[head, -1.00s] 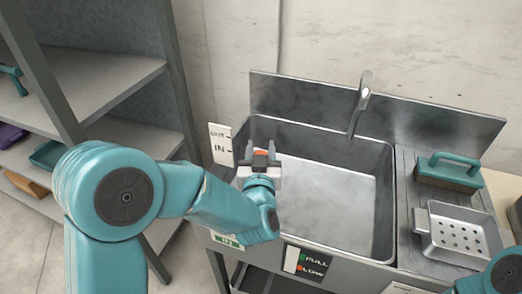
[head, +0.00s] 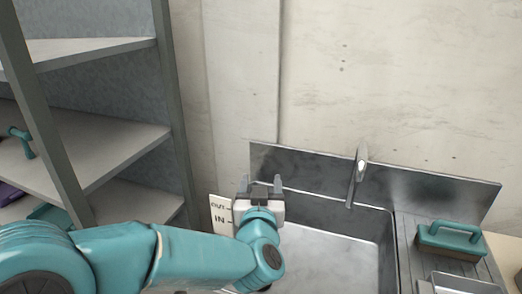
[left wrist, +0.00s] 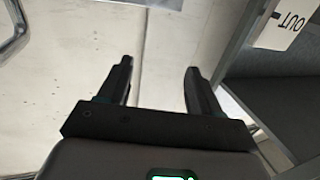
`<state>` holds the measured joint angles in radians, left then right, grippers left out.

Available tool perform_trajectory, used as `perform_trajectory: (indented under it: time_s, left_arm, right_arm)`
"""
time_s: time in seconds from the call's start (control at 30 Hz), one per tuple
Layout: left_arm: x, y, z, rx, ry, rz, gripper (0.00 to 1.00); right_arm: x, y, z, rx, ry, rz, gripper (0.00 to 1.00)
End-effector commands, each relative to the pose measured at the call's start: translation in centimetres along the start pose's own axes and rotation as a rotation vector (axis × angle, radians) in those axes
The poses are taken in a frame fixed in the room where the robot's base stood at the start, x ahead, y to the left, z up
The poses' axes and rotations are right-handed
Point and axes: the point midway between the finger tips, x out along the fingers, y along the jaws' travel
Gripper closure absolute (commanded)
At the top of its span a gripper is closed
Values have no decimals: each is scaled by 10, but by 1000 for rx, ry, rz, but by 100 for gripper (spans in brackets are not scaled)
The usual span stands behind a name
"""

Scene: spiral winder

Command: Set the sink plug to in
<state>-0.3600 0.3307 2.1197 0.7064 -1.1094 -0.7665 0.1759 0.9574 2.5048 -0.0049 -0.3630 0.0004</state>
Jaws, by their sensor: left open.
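The sink (head: 345,240) stands at the lower right in the head view, its front cut off by the frame. A white plate (head: 220,214) marked OUT above IN is at its left side, partly covered by my gripper. The OUT part of the plate also shows in the left wrist view (left wrist: 281,27). My left gripper (head: 261,183) is over the sink's back left corner, just right of the plate. It is open, with nothing visible between its fingers (left wrist: 158,68). I cannot make out the plug or its control. My right gripper is out of view.
A faucet (head: 357,178) rises at the sink's back. A teal-handled brush (head: 450,238) and a metal tray (head: 462,284) are on the right drainboard. A grey shelf unit (head: 105,160) stands left, with a gap before the sink.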

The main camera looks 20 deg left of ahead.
Motion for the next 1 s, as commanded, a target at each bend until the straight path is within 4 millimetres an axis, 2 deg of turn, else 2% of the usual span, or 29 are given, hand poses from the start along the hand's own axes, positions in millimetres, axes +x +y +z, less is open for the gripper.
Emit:
perform_trajectory:
  time_s: [0.03, 0.1, 0.2, 0.33, 0.5, 1.0]
  left_arm:
    - [0, 0, -19, -4, 5, -2, 36]
    - [0, 0, -36, -4, 4, -1, 36]
    - [0, 0, -56, -3, 3, -1, 36]
    - [0, 0, -73, -1, 0, -1, 36]
    - [0, 0, -82, 0, -2, 0, 36]
    - [0, 0, -81, 1, -2, -1, 36]
  right_arm:
    - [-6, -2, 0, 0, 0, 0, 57]
    - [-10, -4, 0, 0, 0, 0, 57]
    - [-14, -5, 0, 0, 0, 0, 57]
    - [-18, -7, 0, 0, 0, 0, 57]
    - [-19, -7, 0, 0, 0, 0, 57]
    - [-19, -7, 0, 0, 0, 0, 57]
